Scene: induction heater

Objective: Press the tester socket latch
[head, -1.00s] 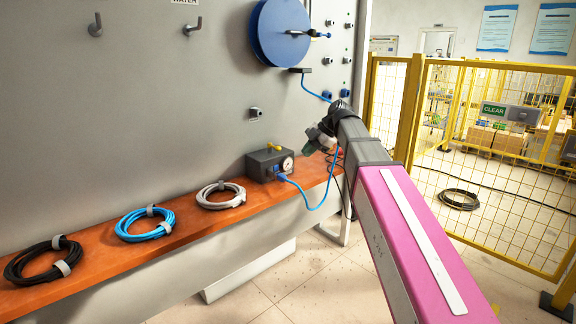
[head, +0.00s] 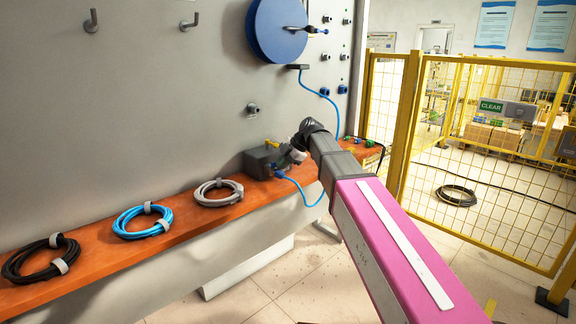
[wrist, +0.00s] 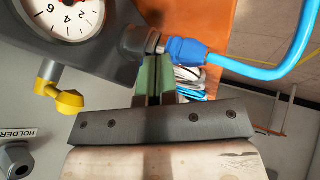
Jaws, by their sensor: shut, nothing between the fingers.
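The tester is a dark grey box (head: 258,160) on the orange shelf. In the wrist view its body (wrist: 112,62) carries a white dial gauge (wrist: 68,16), a yellow lever (wrist: 62,98) and a metal socket (wrist: 140,42). A blue plug (wrist: 186,50) with a blue cable sits at the socket. My gripper (wrist: 153,62) is shut and empty, its green fingertips just beside the socket and plug joint. I cannot tell whether they touch it. The latch itself is not clearly visible. In the head view my gripper (head: 290,156) is at the box's right side, partly covering its front.
Grey (head: 217,192), blue (head: 143,221) and black (head: 42,256) cable coils lie along the orange shelf (head: 190,220). A blue reel (head: 276,30) hangs on the wall above. A yellow mesh fence (head: 480,170) stands to the right. The blue cable (head: 306,203) loops below my gripper.

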